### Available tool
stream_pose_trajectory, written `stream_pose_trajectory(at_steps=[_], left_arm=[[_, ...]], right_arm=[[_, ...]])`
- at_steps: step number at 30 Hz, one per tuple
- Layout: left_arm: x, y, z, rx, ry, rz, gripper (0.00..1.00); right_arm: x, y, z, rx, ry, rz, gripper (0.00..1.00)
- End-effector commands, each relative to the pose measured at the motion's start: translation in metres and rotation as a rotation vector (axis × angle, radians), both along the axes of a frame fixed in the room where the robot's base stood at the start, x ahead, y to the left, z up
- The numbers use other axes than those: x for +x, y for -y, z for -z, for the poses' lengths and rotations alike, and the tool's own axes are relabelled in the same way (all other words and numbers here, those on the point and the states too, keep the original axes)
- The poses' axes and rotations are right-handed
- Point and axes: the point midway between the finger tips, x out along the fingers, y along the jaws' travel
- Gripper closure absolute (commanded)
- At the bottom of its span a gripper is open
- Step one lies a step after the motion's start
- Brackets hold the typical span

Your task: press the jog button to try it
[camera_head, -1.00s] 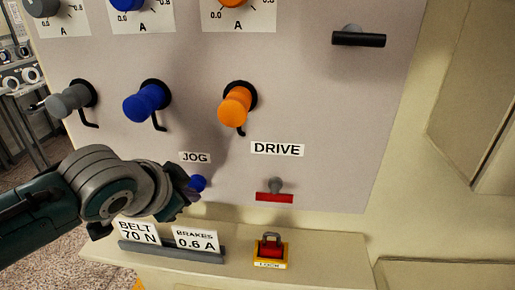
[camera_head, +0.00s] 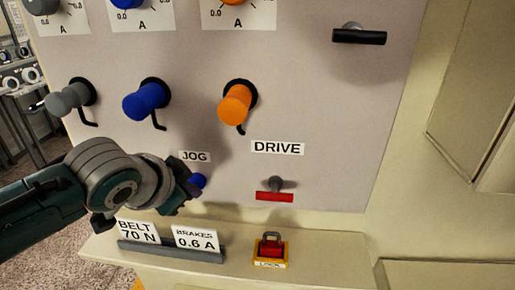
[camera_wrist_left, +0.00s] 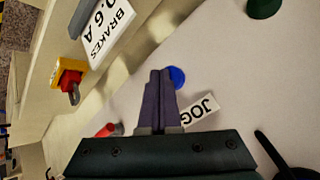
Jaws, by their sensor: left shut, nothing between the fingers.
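The blue jog button (camera_head: 199,181) sticks out of the panel just below the JOG label (camera_head: 195,157). In the left wrist view the button (camera_wrist_left: 178,77) shows just beyond and beside the fingertips, partly covered by them. My left gripper (camera_head: 190,186) is shut and empty, with its fingertips at the button in the head view. It also shows in the left wrist view (camera_wrist_left: 160,75). I cannot tell whether the fingertips touch the button. My right gripper is not in view.
Right of the button is the DRIVE switch with a red bar (camera_head: 274,196). Above are a grey knob (camera_head: 68,101), a blue knob (camera_head: 146,102) and an orange knob (camera_head: 235,104). A ledge below holds a card rail (camera_head: 172,251) and a red and yellow lock (camera_head: 270,249).

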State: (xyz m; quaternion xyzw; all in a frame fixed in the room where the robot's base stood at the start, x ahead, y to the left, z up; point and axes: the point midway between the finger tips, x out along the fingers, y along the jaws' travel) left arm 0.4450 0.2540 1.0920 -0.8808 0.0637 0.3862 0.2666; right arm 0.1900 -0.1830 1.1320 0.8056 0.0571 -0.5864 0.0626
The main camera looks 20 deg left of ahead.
Motion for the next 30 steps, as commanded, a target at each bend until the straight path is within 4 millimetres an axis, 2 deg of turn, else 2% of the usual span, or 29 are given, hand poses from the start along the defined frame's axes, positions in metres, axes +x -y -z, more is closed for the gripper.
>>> stream_pose_trajectory(at_steps=[7,15,25,30], left_arm=[[-0.003,0.001,-0.002,-0.001,0.0,-0.001,1.0],[-0.017,0.004,-0.002,-0.001,-0.001,-0.001,1.0],[-0.018,0.004,-0.001,-0.001,0.0,-0.001,1.0],[-0.03,0.008,-0.003,-0.002,-0.003,-0.001,1.0]], right_arm=[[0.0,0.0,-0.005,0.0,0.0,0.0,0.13],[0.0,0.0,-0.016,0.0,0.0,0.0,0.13],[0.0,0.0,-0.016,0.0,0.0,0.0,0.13],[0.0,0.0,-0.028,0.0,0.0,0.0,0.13]])
